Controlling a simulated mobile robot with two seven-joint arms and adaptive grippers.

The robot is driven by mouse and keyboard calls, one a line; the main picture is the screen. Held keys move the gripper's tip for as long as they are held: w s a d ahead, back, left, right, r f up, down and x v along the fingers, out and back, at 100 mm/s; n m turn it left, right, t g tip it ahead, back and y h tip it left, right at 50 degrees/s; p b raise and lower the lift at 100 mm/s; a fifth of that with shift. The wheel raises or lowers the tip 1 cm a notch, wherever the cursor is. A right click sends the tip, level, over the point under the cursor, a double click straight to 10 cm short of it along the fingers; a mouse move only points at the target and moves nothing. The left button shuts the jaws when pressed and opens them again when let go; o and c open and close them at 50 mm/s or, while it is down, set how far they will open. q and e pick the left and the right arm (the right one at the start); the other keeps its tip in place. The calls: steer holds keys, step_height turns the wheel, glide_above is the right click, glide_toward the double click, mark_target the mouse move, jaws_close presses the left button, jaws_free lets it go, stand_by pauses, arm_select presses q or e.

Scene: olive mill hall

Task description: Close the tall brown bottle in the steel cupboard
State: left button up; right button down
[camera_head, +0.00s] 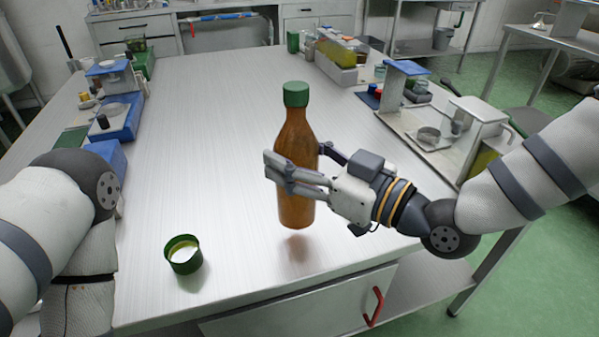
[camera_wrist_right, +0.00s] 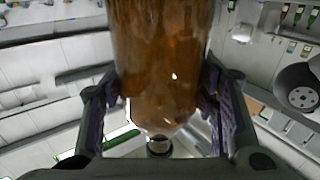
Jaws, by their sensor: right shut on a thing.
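The tall brown bottle (camera_head: 295,138) is upright in the head view, with a green cap (camera_head: 296,94) on its neck. My right gripper (camera_head: 296,178) is shut around the bottle's body from the right. A gap and a blurred reflection below the base show the bottle a little above the steel tabletop. A pale cupboard front (camera_head: 300,310) with a red handle (camera_head: 373,306) is under the table's near edge. My left gripper is out of view.
A green round cup (camera_head: 183,262), whitish inside, stands on the table (camera_head: 210,130) at near left. Blue instruments (camera_head: 119,122) line the left edge. A rack of bottles (camera_head: 338,62) and a bench device (camera_head: 440,135) stand along the right. The middle is clear.

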steer(key=shift+r, duration=0.1)
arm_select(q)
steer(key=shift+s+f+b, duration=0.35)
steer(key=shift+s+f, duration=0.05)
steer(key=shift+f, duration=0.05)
arm_select(e)
steer(key=shift+w+d+f, duration=0.1)
steer(key=shift+w+f, duration=0.1)
steer(key=shift+f, duration=0.75)
steer(key=shift+w+d+f, duration=0.1)
steer(key=shift+w+f, duration=0.05)
steer(key=shift+f, duration=0.8)
steer(key=shift+f, duration=0.2)
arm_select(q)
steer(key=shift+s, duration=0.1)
arm_select(e)
steer(key=c, duration=0.6)
jaws_free()
steer(key=shift+f, duration=0.1)
steer(key=shift+r, duration=0.2)
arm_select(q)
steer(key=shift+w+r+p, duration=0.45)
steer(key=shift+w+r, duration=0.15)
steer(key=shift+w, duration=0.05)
arm_select(e)
steer(key=v, duration=1.2)
steer(key=shift+s, duration=0.1)
